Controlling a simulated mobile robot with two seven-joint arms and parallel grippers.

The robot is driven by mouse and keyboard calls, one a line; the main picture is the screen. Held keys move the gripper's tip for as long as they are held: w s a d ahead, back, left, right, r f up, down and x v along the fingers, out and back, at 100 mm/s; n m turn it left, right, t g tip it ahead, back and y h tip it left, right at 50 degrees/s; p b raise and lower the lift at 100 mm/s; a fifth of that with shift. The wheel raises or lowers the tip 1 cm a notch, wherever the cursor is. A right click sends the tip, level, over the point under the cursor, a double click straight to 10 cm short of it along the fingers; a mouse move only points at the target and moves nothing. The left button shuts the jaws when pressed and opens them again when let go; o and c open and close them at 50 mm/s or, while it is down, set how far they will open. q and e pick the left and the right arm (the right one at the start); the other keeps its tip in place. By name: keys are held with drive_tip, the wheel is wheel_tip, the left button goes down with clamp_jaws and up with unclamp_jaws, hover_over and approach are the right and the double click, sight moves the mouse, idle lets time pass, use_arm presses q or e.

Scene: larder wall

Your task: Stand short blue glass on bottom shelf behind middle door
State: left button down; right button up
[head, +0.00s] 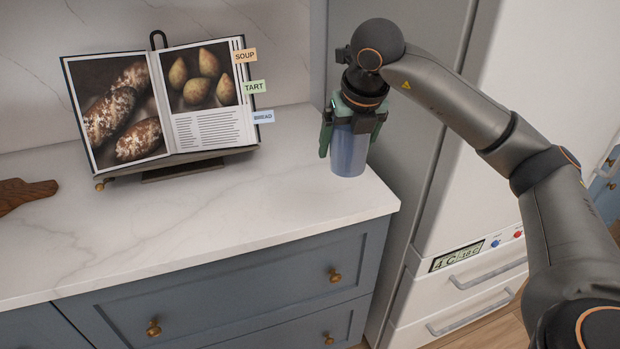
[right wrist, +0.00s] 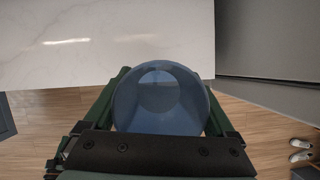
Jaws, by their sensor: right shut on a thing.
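The short blue glass (head: 349,153) is upright near the right end of the marble counter in the head view. My right gripper (head: 351,122) is shut on it from above, with green fingers on both sides. In the right wrist view the blue glass (right wrist: 160,98) sits between the green fingers of the gripper (right wrist: 160,110), and I look down into its open top, which seems empty. I cannot tell for sure whether its base touches the counter. My left gripper is not in view. The middle door and the bottom shelf are not clearly in view.
An open cookbook (head: 205,125) on a stand and a wooden board (head: 25,192) are on the marble counter (head: 250,205). Blue drawers (head: 250,290) are below. A white fridge (head: 500,130) stands right. In the wrist view, shoes (right wrist: 300,150) lie on the wood floor.

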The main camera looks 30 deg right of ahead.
drive_tip(key=shift+w+d+r+m, duration=0.1)
drive_tip(key=shift+w+d+m, duration=0.1)
drive_tip(key=shift+m, duration=0.2)
drive_tip(key=w+f, duration=0.3)
drive_tip(key=w, duration=0.1)
drive_tip(key=w+d+f+p, duration=0.1)
drive_tip(key=w+f, duration=0.1)
drive_tip(key=w, duration=0.2)
drive_tip(key=w+f+p, duration=0.1)
drive_tip(key=w+f, duration=0.2)
drive_tip(key=w, duration=0.1)
drive_tip(key=shift+w+d+f, duration=0.3)
drive_tip(key=shift+d, duration=0.05)
drive_tip(key=shift+w+d+f, duration=0.1)
drive_tip(key=shift+w+f, duration=0.3)
drive_tip(key=shift+f, duration=1.7)
drive_tip(key=shift+f, duration=0.2)
drive_tip(key=o, duration=1.3)
drive_tip(key=shift+o, duration=0.2)
